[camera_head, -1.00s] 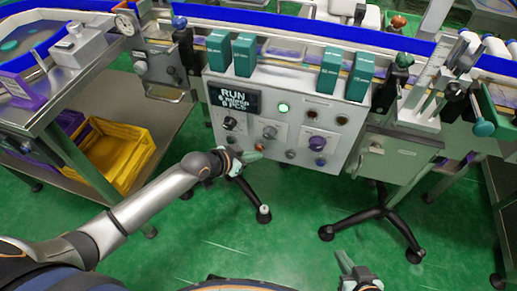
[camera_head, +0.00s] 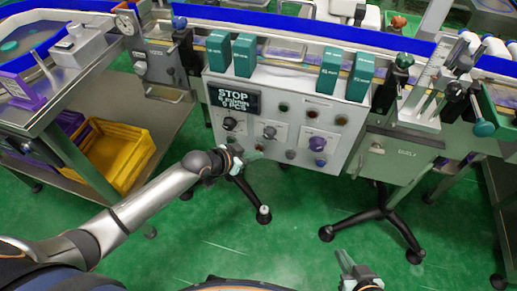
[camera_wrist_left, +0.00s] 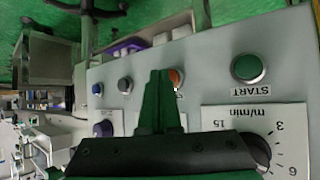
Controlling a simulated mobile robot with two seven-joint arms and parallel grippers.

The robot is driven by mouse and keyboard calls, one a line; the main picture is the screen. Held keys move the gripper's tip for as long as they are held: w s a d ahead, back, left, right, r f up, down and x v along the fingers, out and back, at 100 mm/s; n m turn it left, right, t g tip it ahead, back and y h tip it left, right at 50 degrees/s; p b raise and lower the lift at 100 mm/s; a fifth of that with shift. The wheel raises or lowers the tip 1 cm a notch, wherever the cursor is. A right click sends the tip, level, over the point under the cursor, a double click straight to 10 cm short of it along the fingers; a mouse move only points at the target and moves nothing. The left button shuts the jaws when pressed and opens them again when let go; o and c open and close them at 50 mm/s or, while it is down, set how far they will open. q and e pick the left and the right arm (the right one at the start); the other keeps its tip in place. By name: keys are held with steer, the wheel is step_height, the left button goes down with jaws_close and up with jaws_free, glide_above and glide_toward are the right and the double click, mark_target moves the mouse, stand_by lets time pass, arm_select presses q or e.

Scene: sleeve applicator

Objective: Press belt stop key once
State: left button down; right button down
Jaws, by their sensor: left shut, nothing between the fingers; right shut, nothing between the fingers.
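The control panel (camera_head: 345,112) stands ahead, and its display (camera_head: 233,101) reads "STOP". In the left wrist view, an orange-red key (camera_wrist_left: 177,77) sits beside the green START key (camera_wrist_left: 248,68). The orange-red key is partly hidden by my left gripper's fingers. My left gripper (camera_head: 254,155) is shut and empty, at the panel's lower edge; its fingers also show in the left wrist view (camera_wrist_left: 163,90). I cannot tell whether the fingertips touch the key. The green lamp (camera_head: 284,107) on the panel is dark. My right gripper (camera_head: 345,260) is shut and empty, low over the floor.
Grey (camera_wrist_left: 125,85) and blue (camera_wrist_left: 97,88) keys sit further along the same row. A speed dial (camera_wrist_left: 256,150) is close to my left fingers. Teal cartons (camera_head: 244,55) stand above the panel. A yellow crate (camera_head: 118,150) is on the shelf at left.

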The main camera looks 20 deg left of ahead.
arm_select(q)
steer(key=shift+s+p, duration=0.55)
steer(key=shift+s, duration=0.2)
steer(key=s+p, duration=0.3)
steer(key=s, duration=0.2)
steer(key=shift+a+p, duration=0.1)
steer(key=shift+p, duration=0.25)
stand_by(0.4)
